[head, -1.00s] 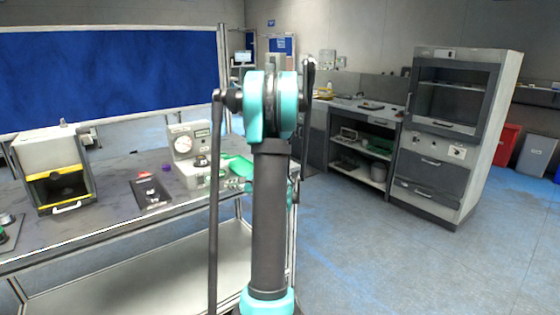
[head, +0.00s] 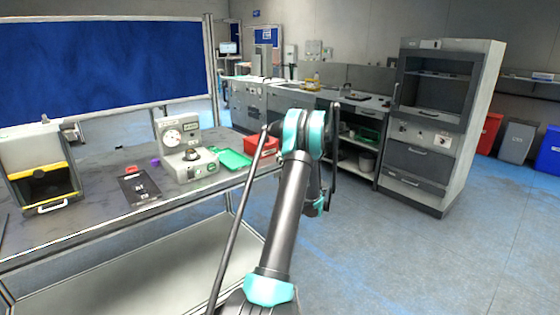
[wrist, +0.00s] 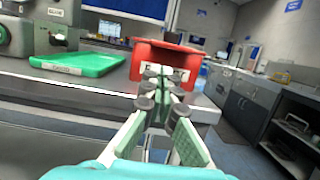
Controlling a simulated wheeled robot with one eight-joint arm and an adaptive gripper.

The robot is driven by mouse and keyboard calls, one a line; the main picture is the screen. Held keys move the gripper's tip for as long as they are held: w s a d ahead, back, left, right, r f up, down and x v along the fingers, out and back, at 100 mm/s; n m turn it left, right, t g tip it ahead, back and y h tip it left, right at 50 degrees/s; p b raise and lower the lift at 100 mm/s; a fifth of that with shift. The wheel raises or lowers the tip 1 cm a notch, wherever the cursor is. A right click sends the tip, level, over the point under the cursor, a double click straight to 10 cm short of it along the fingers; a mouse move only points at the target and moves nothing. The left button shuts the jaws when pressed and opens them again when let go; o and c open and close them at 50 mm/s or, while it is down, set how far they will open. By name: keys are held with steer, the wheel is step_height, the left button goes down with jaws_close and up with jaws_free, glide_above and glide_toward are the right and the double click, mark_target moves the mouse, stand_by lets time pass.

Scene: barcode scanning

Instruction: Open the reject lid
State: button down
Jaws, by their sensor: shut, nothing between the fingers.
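A red box (head: 262,146), likely the reject bin, sits at the right end of the bench in the head view, partly behind my arm. In the wrist view the red box (wrist: 143,58) is straight ahead, with a pale fitting on its near side. The fingers block part of it, and I cannot tell the lid's position. My gripper (wrist: 166,78) is shut and empty, pointing at the red box. I cannot tell whether the tips touch it. The gripper cannot be made out in the head view.
A green tray (head: 233,158) lies beside the red box, next to a grey device with a dial (head: 185,150). A black-and-yellow opening unit (head: 42,180) stands at left. A grey cabinet (head: 440,125) stands right, with clear floor (head: 400,260) before it.

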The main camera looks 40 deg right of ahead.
steer(key=x, duration=0.7)
stand_by(0.3)
